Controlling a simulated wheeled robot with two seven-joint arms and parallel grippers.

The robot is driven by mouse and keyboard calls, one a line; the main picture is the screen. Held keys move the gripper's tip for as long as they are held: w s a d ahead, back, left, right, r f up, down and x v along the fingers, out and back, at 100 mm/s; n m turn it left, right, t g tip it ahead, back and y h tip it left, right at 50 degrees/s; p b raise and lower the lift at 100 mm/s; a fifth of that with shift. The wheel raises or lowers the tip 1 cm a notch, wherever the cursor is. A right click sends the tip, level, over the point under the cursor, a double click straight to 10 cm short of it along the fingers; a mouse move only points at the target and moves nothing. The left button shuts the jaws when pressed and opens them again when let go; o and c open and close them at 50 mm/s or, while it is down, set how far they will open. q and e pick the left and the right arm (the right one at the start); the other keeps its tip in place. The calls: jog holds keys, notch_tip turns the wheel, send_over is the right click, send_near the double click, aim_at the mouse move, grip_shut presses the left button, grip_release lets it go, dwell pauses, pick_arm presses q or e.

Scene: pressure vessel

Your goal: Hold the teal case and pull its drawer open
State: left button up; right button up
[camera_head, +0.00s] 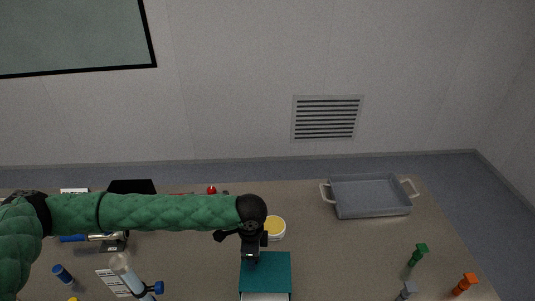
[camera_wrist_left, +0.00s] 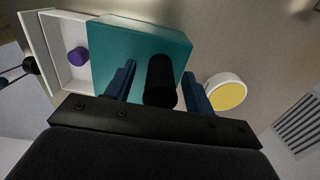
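The teal case (camera_head: 266,268) stands at the table's front middle; it fills the upper middle of the left wrist view (camera_wrist_left: 140,45). Its white drawer (camera_wrist_left: 50,45) sticks out, with a purple round thing (camera_wrist_left: 77,56) inside. The drawer also shows at the bottom edge of the head view (camera_head: 265,297). My left gripper (camera_head: 250,256) is at the case's far edge. Its dark blue fingers (camera_wrist_left: 158,75) stand apart on either side of a black post (camera_wrist_left: 160,82), with a visible gap at the left finger. My right gripper is not identifiable.
A white round tub with yellow top (camera_head: 273,227) stands behind the case. A grey tray (camera_head: 370,196) is at the back right. Green (camera_head: 418,254) and orange (camera_head: 464,284) items stand front right. A bottle (camera_head: 128,272) is front left. A black knob (camera_wrist_left: 31,65) is beside the drawer.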

pick_arm(q)
jog(key=shift+r, duration=0.1)
notch_tip(320, 180, up, 12)
jog(key=shift+f, duration=0.1)
dwell(0.5)
dwell(0.4)
